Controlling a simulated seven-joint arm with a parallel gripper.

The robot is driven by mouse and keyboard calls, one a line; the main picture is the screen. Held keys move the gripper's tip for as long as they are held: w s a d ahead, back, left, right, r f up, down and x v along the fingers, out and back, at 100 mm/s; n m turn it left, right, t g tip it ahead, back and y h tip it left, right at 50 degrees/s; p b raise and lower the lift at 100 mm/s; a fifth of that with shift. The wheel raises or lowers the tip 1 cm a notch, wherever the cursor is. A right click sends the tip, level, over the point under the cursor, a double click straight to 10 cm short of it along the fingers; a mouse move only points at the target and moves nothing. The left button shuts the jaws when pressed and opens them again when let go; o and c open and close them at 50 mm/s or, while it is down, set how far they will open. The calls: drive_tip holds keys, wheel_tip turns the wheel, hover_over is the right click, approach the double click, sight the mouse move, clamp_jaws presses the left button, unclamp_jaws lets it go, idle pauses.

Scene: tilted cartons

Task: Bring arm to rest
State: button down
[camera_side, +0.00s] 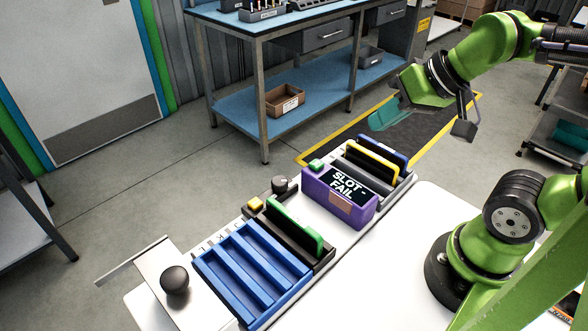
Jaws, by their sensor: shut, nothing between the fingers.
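My green arm reaches in from the right, with its end raised above the far side of the white table (385,240). My gripper (386,116), with teal fingers, is shut and empty. It hangs in the air up and to the right of the devices on the table, apart from all of them. The fingertips are small and partly see-through against the dark mat behind them.
A blue slotted tray (232,262), a black holder with a green piece (295,226), a purple box (345,208) reading "SLOT-FAIL" and a rack with yellow (372,158) and blue pieces line the table. A black ball knob (175,280) stands front left. The table's right part is clear.

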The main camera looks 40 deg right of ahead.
idle(0.8)
drive_tip(key=c, duration=1)
unclamp_jaws()
drive_tip(key=n+g+h, duration=0.2)
drive_tip(key=n+g, duration=0.2)
drive_tip(key=g, duration=0.3)
hover_over(293, 217)
wheel_tip(293, 217, down, 4)
drive_tip(key=f, duration=1.1)
drive_tip(key=shift+w+a+f, duration=0.1)
drive_tip(key=shift+w+a, duration=0.05)
drive_tip(key=shift+a, duration=0.05)
drive_tip(key=shift+d+f, duration=0.15)
drive_tip(key=shift+f, duration=1.2)
drive_tip(key=shift+d+f, duration=0.1)
drive_tip(key=shift+f, duration=1.25)
